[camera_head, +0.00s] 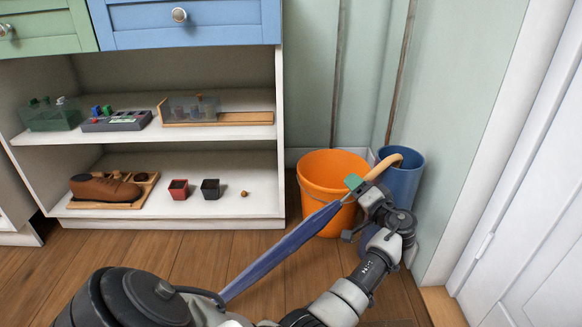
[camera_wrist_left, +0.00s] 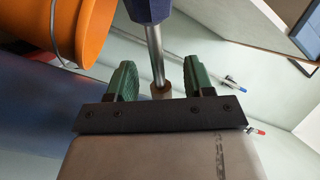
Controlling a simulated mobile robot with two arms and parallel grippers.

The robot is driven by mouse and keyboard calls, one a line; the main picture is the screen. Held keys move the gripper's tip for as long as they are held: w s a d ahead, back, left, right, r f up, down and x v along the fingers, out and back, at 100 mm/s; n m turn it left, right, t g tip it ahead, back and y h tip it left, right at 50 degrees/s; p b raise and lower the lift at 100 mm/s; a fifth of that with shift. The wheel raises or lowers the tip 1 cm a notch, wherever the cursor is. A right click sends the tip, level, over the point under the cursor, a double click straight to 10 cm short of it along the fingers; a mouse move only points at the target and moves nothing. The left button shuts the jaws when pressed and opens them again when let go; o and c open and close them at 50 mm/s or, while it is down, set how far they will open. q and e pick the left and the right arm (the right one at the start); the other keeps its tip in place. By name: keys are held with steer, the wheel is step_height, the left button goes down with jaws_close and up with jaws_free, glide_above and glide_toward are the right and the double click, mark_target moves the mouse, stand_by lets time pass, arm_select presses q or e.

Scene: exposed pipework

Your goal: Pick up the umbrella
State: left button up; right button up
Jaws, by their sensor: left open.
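The closed blue umbrella (camera_head: 280,249) slants from the lower middle up to the right in the head view, its curved tan handle at the top against the blue bin. My left gripper (camera_head: 361,190) is at its upper end, near the handle. In the left wrist view, the green fingers of my left gripper (camera_wrist_left: 162,76) are open, on either side of the umbrella's metal shaft (camera_wrist_left: 155,50). A gap shows between the shaft and each finger. The dark blue cloth is above the fingers there. My right gripper is not in view.
An orange bucket (camera_head: 320,182) stands left of my gripper, and a blue cylindrical bin (camera_head: 402,181) stands just behind it. A white shelf unit (camera_head: 190,224) with small objects is at the left. A white door (camera_head: 530,230) is at the right.

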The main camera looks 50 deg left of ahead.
arm_select(q)
jaws_close()
stand_by(0.3)
